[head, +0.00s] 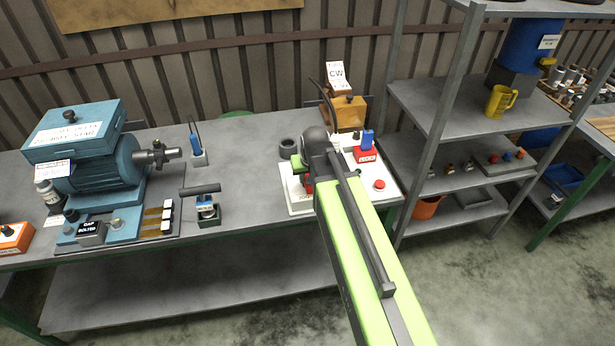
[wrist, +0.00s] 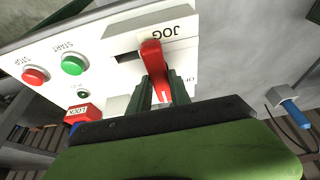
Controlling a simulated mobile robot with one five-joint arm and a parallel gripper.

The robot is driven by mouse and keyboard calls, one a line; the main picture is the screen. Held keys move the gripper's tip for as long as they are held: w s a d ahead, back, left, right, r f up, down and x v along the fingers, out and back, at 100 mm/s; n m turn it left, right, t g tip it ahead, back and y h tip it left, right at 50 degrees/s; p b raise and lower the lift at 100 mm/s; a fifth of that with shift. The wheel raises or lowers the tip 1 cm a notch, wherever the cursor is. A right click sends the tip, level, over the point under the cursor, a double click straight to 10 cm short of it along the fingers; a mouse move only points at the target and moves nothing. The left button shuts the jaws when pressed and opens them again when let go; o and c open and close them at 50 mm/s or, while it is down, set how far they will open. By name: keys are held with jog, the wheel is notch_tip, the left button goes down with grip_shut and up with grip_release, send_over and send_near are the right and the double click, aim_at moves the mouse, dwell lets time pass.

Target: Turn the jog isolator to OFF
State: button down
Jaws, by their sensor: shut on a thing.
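The jog isolator's red lever (wrist: 152,58) sticks out of a dark slot in the white panel (wrist: 110,45), beside the upside-down label JOG. My gripper (wrist: 160,88) has its two dark green fingers on either side of the lever, shut on it. Part of a label beside the lever's lower end shows, the rest is hidden by a finger. In the head view my gripper (head: 302,168) is over the left part of the white panel (head: 296,201), and my arm hides most of the isolator.
The panel also bears a green START button (wrist: 72,65), a red STOP button (wrist: 35,75) and a red lock tag (wrist: 83,113). A blue motor (head: 100,165) stands at the left of the bench. A shelf rack (head: 440,125) stands right of the bench.

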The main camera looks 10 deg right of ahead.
dwell(0.3)
jog(key=n+y, duration=0.1)
jog(key=n, duration=0.3)
jog(key=shift+d+n+y, duration=0.2)
jog(key=shift+n+y, duration=0.2)
jog(key=n+g+y, duration=0.1)
jog(key=n, duration=0.3)
jog(key=shift+w+n, duration=0.15)
jog(key=shift+n, duration=0.15)
jog(key=n+g, duration=0.1)
jog(key=n, duration=0.1)
jog(key=n+y, duration=0.1)
jog(key=n, duration=0.1)
jog(key=shift+w+d+g, duration=0.1)
jog(key=shift+d+g, duration=0.05)
jog(key=shift+g, duration=0.25)
jog(key=shift+n+g+y, duration=0.3)
jog(key=shift+n+g, duration=0.5)
jog(key=shift+n, duration=1.4)
jog(key=c, duration=1.2)
grip_release()
